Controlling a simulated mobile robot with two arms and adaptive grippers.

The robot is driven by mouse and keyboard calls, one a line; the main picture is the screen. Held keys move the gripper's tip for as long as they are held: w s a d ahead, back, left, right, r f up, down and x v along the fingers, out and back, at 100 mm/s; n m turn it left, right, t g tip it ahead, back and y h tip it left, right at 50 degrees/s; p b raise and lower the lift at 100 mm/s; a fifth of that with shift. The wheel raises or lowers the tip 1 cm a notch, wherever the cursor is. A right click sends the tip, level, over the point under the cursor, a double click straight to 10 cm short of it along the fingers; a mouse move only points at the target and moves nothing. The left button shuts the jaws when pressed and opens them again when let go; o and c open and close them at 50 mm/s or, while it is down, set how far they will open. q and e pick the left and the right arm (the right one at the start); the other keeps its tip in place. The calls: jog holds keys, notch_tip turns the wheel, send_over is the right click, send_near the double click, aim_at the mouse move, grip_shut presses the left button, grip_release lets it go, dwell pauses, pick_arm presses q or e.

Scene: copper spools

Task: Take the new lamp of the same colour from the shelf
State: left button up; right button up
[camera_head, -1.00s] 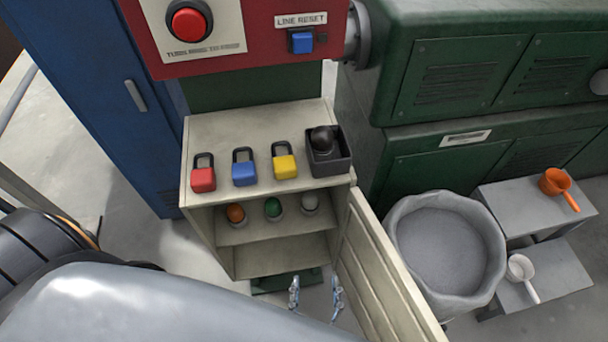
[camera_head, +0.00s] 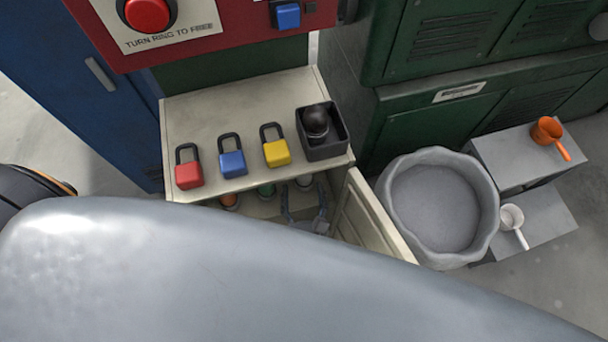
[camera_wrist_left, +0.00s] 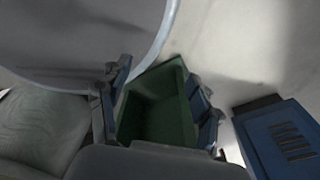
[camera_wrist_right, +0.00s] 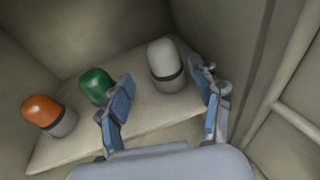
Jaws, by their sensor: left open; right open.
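Three lamps with grey bases stand in a row on the cabinet's inner shelf: an orange lamp (camera_wrist_right: 41,111), a green lamp (camera_wrist_right: 96,86) and a white lamp (camera_wrist_right: 163,58). In the head view the orange lamp (camera_head: 229,200), green lamp (camera_head: 266,189) and white lamp (camera_head: 305,181) show only partly under the cabinet top. My right gripper (camera_wrist_right: 168,92) is open and empty, with its fingers on either side of the white lamp's line, just short of it. It also shows in the head view (camera_head: 304,207). My left gripper (camera_wrist_left: 160,88) is open and empty above a green bin (camera_wrist_left: 160,115).
On the cabinet top (camera_head: 215,120) stand red (camera_head: 188,175), blue (camera_head: 232,162) and yellow (camera_head: 276,152) padlocks and a dark tray (camera_head: 325,148) holding a dark bulb (camera_head: 316,122). The open cabinet door (camera_head: 370,220) bounds the right side. A grey tub (camera_head: 440,205) stands beyond it.

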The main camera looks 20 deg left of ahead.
aim_at(305, 183)
jog(key=x, duration=0.4)
jog(key=shift+w+d+p, duration=0.15)
jog(key=shift+w+p, duration=0.25)
jog(key=shift+w, duration=0.25)
jog(key=shift+s, duration=0.1)
jog(key=shift+c, duration=0.9)
pick_arm(q)
jog(key=shift+w+a+r, duration=0.25)
jog(key=shift+w+r, duration=0.1)
jog(key=shift+r, duration=0.1)
pick_arm(e)
jog(key=c, duration=1.1)
